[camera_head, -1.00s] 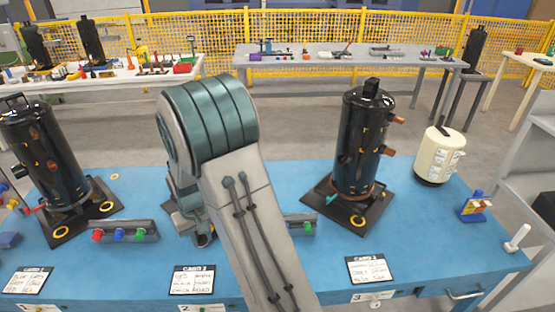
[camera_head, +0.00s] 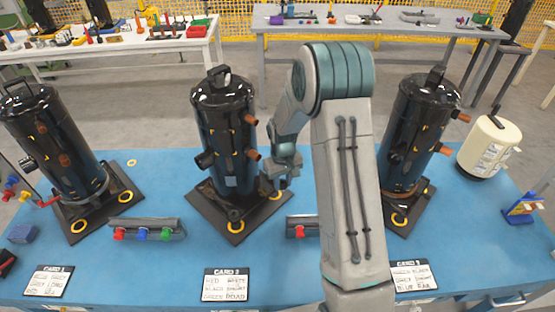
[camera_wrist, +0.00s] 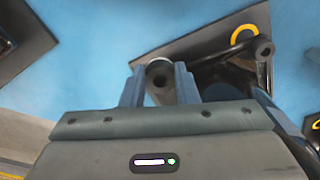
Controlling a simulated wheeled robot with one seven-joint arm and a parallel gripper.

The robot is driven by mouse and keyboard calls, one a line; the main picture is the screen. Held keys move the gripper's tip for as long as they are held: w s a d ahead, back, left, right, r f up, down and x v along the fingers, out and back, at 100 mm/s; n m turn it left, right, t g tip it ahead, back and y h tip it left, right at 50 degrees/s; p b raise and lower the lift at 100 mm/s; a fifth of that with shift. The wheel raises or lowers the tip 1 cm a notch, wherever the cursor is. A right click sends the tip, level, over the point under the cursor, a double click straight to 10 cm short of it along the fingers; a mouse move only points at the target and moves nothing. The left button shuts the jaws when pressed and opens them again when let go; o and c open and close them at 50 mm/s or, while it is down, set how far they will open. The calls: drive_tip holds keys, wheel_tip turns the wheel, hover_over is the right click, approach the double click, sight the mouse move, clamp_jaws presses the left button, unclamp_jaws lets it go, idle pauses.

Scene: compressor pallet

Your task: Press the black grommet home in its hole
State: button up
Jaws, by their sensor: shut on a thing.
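My gripper (camera_head: 284,184) points down at the right corner of the middle compressor's dark base plate (camera_head: 236,236), beside the black compressor (camera_head: 226,135). In the wrist view its two fingers (camera_wrist: 160,88) are shut on a dark grey round part (camera_wrist: 161,76) with a hole in its middle. I cannot tell for sure whether this is the black grommet, or whether it touches the plate. A yellow ring (camera_wrist: 245,34) sits on the plate nearby. The black grommet's hole cannot be made out.
Black compressors stand to the left (camera_head: 60,145) and right (camera_head: 415,130) on their own plates. A holder with coloured pegs (camera_head: 147,229) lies at front left; another is partly behind my arm. A cream canister (camera_head: 488,147) stands at far right. The blue bench front holds cards.

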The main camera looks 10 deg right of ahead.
drive_tip(key=w+n, duration=0.4)
drive_tip(key=w, duration=0.4)
drive_tip(key=shift+a+f+p, duration=0.2)
drive_tip(key=shift+a+p, duration=0.15)
drive_tip(key=shift+a, duration=0.05)
drive_tip(key=shift+f+b, duration=2.35)
drive_tip(key=shift+f, duration=0.6)
drive_tip(key=shift+f+b, duration=1.2)
drive_tip(key=shift+b, duration=0.1)
drive_tip(key=o, duration=1)
